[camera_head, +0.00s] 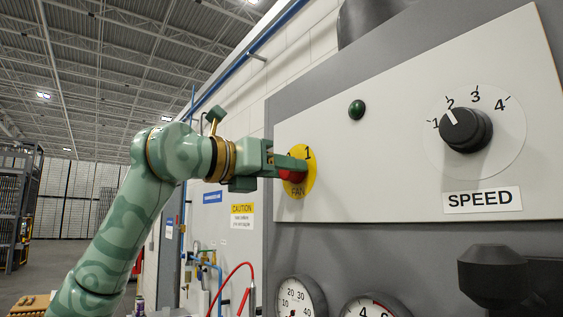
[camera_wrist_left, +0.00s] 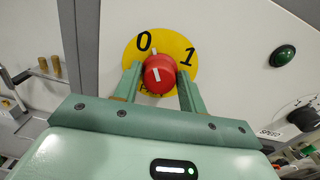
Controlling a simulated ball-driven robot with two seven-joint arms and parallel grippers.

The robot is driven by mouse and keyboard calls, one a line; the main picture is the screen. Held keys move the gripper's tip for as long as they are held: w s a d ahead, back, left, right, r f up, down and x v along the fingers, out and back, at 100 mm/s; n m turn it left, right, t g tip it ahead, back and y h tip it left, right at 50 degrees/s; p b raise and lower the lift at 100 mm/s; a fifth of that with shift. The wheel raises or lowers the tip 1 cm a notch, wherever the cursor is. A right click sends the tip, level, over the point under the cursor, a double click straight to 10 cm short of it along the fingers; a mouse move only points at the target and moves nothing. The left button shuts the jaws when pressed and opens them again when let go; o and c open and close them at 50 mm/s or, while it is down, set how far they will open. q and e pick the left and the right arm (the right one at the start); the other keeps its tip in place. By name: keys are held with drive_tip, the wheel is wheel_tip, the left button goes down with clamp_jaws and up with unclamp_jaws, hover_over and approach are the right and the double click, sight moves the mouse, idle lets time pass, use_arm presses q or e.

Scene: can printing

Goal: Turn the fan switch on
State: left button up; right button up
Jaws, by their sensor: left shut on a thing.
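The fan switch (camera_head: 293,177) is a red knob on a yellow disc marked FAN, on the light panel. In the left wrist view the red knob (camera_wrist_left: 159,75) sits below the digits 0 and 1. Its small pointer at the top is nearer the 0 than the 1. My left gripper (camera_head: 288,169) reaches the knob from the left and is shut on it. In the left wrist view its two fingers stand on either side of the knob. In the head view the fingers hide part of the knob and the 0. My right gripper is not in view.
A dark green lamp (camera_head: 357,110) and a black speed dial (camera_head: 466,130), pointing near 2, are on the same panel to the right. Gauges (camera_head: 300,298) and a black handle (camera_head: 492,275) are below. A red hose (camera_head: 232,272) hangs at the lower middle.

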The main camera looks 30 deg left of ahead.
use_arm(q)
drive_tip(key=m+p, duration=0.6)
drive_tip(key=m, duration=0.6)
drive_tip(key=shift+r, duration=0.1)
drive_tip(key=shift+m+p, duration=0.65)
drive_tip(key=shift+m, duration=1.15)
drive_tip(key=shift+h, duration=0.4)
drive_tip(key=o, duration=0.8)
drive_tip(key=shift+s, duration=0.1)
